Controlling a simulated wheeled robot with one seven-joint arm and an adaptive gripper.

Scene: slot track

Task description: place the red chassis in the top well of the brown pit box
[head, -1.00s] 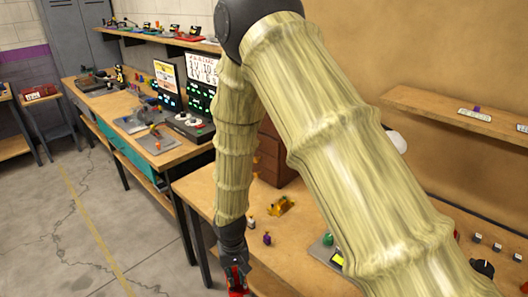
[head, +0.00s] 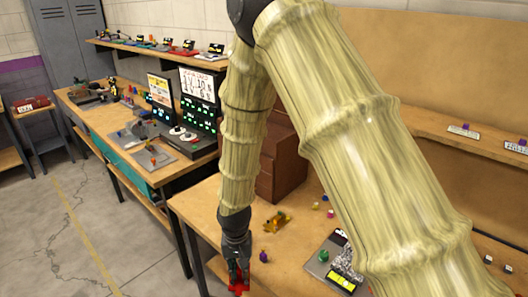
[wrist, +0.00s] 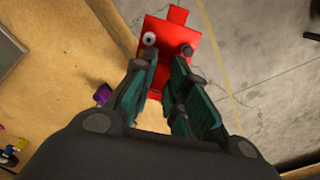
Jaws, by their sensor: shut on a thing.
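The red chassis (head: 238,288) hangs from my gripper (head: 238,268) at the near left edge of the wooden table. In the wrist view the chassis (wrist: 178,40) is a red block with a narrow tab and a pale round part on top. My gripper (wrist: 166,62) is shut on it there, with a finger on each side. A brown box (head: 283,165), which looks like the pit box, stands at the back of the table, beyond and right of my gripper. My arm covers part of it, and I cannot make out its wells.
A yellow car-like piece (head: 277,222) and a small purple piece (head: 264,256) lie on the table (head: 205,203) near my gripper. A grey tray (head: 318,267) with a green piece is to the right. Open floor lies left of the table.

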